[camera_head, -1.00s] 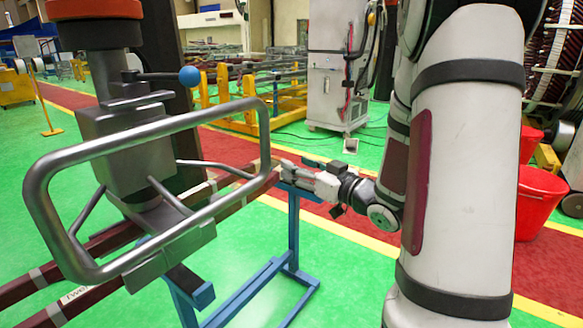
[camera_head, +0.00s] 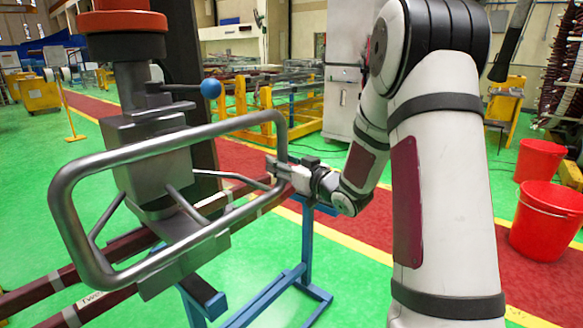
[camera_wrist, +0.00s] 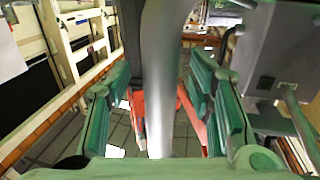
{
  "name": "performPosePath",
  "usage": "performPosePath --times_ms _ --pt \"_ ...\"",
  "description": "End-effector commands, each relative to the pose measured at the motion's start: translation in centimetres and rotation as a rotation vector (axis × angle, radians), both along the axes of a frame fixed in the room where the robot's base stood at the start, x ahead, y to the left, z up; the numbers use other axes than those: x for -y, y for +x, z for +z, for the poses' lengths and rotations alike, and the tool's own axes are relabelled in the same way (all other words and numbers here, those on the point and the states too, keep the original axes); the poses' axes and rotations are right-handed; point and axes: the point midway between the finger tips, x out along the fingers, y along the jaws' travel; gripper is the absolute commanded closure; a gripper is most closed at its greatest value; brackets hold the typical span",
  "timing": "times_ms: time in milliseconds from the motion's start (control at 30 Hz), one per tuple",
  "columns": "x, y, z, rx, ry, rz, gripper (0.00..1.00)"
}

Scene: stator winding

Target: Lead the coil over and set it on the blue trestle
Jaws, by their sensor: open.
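The coil (camera_head: 60,283), long dark red bars with grey bands, hangs under a grey lifting clamp with a looped tube handle (camera_head: 170,147) in the head view. Its bars run from lower left toward the blue trestle (camera_head: 306,250), whose top is partly hidden by the coil and my arm. I cannot tell whether coil and trestle touch. My gripper (camera_head: 279,170) is at the right end of the handle. In the wrist view, my gripper (camera_wrist: 160,105) is open, with green-looking finger pads on both sides of the grey handle tube (camera_wrist: 160,65) and visible gaps beside it.
A blue-knobbed lever (camera_head: 210,88) sticks out from the clamp. Two red buckets (camera_head: 545,222) stand at the right. A yellow frame (camera_head: 262,112) and grey cabinet (camera_head: 343,98) stand behind. Green floor in front of the trestle is clear.

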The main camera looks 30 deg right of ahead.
Motion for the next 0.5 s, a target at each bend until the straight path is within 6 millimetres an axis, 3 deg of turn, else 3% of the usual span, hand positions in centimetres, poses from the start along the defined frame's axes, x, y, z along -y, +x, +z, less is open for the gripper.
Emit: performPosePath --times_ms 367,500 --pt "-0.07 0.49 0.01 0.000 0.000 0.000 0.52" --pt "-0.06 0.48 0.01 0.000 0.000 0.000 0.84"
